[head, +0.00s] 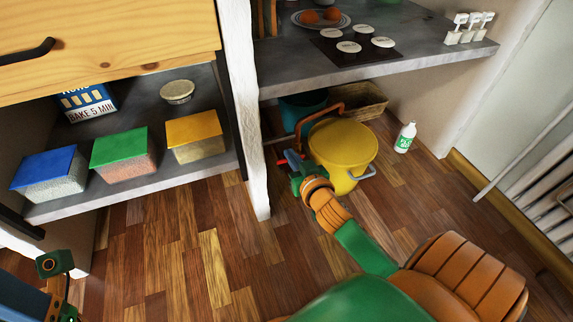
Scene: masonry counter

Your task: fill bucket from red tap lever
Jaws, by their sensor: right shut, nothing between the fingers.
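A yellow bucket (343,150) with a grey handle stands on the wooden floor under the counter. A copper-coloured pipe (318,113) bends over its back left side. A small red lever (292,157) and a blue part beside it show just left of the bucket. My right gripper (297,166) is shut and empty at these levers, close to the bucket's left side; whether it touches the red lever cannot be told. The inside of the bucket looks plain yellow, with no water visible. Part of my left arm, with its green end (55,265), shows at the lower left; its fingers are not clear.
A teal bucket (302,104) and a wicker basket (362,102) stand behind the yellow bucket. A white bottle (405,138) stands to its right. A white masonry post (245,110) rises at left, beside a shelf with lidded boxes (123,155). The floor (170,245) in front is clear.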

